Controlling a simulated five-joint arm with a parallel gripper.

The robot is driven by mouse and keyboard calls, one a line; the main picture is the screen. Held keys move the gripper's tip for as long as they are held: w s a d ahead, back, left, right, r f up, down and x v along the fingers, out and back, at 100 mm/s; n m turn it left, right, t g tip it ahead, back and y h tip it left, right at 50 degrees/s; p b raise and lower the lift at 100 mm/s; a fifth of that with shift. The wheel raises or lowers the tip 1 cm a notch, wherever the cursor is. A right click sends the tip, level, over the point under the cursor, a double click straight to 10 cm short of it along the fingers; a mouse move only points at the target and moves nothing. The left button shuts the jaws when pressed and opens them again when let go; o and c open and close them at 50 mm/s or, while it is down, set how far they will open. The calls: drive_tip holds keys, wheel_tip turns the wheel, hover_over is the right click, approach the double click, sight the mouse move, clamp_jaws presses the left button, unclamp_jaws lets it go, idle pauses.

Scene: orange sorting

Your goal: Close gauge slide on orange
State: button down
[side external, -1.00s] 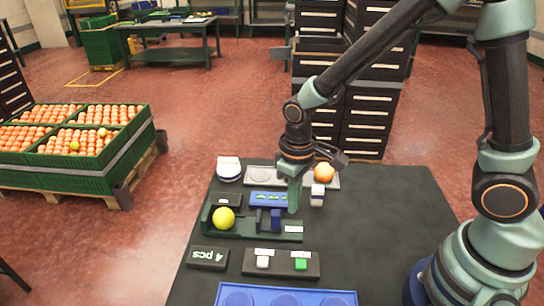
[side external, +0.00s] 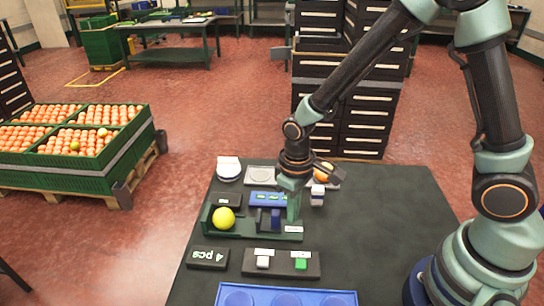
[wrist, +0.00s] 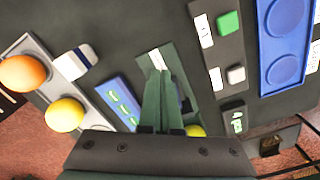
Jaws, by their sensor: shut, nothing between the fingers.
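The gauge is a dark green channel (side external: 250,235) on the dark table. A yellow round fruit (side external: 224,218) sits at its left end. The blue slide (side external: 275,219) stands in the channel to the fruit's right, with a gap between them. My gripper (side external: 293,222) is shut and empty, pointing down just right of the slide, over the gauge's right part. I cannot tell whether it touches the slide. In the wrist view my shut fingers (wrist: 160,78) cover most of the slide, and the yellow fruit (wrist: 196,130) shows partly behind the gripper body.
Behind the gauge are a blue panel (side external: 262,196), a grey tray (side external: 248,172) with an orange (wrist: 22,73) and a yellow fruit (wrist: 65,115), and a white-and-blue block (side external: 318,196). In front are a two-button box (side external: 281,265) and a blue welled tray (side external: 285,296). Table right is clear.

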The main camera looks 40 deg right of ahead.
sight(260, 215)
drive_tip(key=shift+w+a, duration=0.1)
drive_tip(key=shift+w+a, duration=0.7)
drive_tip(key=shift+a, duration=0.05)
drive_tip(key=shift+w+a, duration=1.1)
drive_tip(key=shift+w, duration=0.05)
idle(0.9)
drive_tip(key=shift+w+a, duration=0.7)
drive_tip(key=shift+w, duration=0.05)
idle(2.5)
drive_tip(key=shift+s+d, duration=0.1)
drive_tip(key=shift+s+d, duration=0.65)
drive_tip(key=shift+s, duration=0.05)
wheel_tip(260, 215, up, 8)
idle(1.0)
